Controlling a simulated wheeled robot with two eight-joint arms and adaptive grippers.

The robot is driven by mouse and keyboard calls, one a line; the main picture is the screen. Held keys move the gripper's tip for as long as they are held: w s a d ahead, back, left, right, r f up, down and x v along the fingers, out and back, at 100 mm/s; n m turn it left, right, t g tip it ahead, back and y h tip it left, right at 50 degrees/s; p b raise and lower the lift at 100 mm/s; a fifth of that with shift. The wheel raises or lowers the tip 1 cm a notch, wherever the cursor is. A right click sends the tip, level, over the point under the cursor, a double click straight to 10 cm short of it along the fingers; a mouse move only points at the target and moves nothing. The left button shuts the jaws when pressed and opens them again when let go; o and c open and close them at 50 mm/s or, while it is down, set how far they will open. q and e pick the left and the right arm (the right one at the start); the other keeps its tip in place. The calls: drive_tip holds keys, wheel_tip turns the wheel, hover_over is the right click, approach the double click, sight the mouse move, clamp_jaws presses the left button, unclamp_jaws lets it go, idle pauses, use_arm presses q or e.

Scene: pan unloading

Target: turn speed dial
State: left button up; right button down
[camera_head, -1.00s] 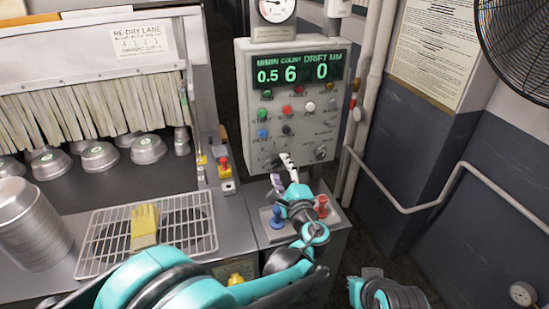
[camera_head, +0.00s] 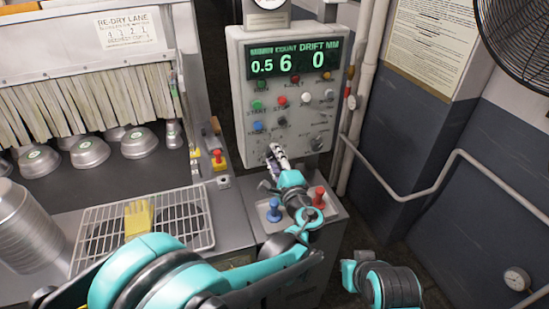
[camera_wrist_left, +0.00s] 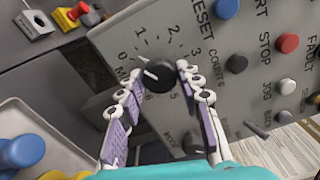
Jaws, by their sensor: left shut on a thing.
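In the head view the gripper mostly hides the dial. The green display (camera_head: 292,62) reads 0.5, 6 and 0. My right gripper is not in view.
Several coloured buttons (camera_wrist_left: 288,43) lie close beside the dial.

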use_arm(q)
drive_tip(key=shift+n, duration=1.4)
drive_tip(key=o, duration=1.1)
drive_tip(key=shift+w, duration=0.1)
drive_tip(key=shift+o, duration=0.2)
drive_tip(key=v, duration=0.7)
drive_tip(key=shift+s, duration=0.25)
